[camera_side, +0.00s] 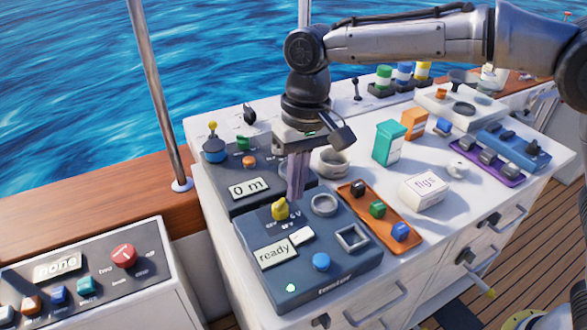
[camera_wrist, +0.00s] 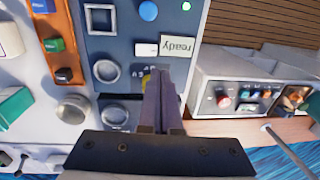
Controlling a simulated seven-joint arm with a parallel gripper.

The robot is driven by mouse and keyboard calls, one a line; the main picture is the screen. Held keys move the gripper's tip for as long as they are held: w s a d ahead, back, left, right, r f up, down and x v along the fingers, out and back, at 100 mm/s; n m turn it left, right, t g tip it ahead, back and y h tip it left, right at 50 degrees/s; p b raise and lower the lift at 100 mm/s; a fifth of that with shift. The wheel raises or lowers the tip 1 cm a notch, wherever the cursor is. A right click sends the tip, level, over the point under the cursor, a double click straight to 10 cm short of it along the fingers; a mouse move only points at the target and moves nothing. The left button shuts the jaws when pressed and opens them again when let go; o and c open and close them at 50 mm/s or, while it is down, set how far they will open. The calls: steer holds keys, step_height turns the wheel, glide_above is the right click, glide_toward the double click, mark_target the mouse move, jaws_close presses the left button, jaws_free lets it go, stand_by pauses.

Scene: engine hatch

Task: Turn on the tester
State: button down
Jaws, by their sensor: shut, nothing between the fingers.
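A dark blue-grey device, which may be the tester (camera_side: 345,275), sits at the front of the white counter. Its display (camera_side: 275,252) reads "ready" and a small green light (camera_side: 291,288) glows on its face. It carries a yellow knob (camera_side: 280,209), a blue button (camera_side: 321,262), a white switch (camera_side: 302,236), a round ring and a square frame. The wrist view also shows the device (camera_wrist: 118,47), with the yellow knob (camera_wrist: 146,79) mostly hidden behind the fingers. My gripper (camera_side: 296,197) is shut and empty, pointing down just above and beside the yellow knob; contact cannot be told.
Behind is another dark device (camera_side: 240,202) reading "0 m". To the right are an orange tray (camera_side: 358,212) with coloured switches, a "figs" box (camera_side: 425,190) and a teal box (camera_side: 388,142). A separate console (camera_side: 90,285) reading "none" stands at lower left.

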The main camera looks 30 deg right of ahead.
steer(key=shift+a+r, duration=0.15)
steer(key=shift+r, duration=0.75)
steer(key=shift+a+r, duration=0.15)
steer(key=shift+r, duration=0.75)
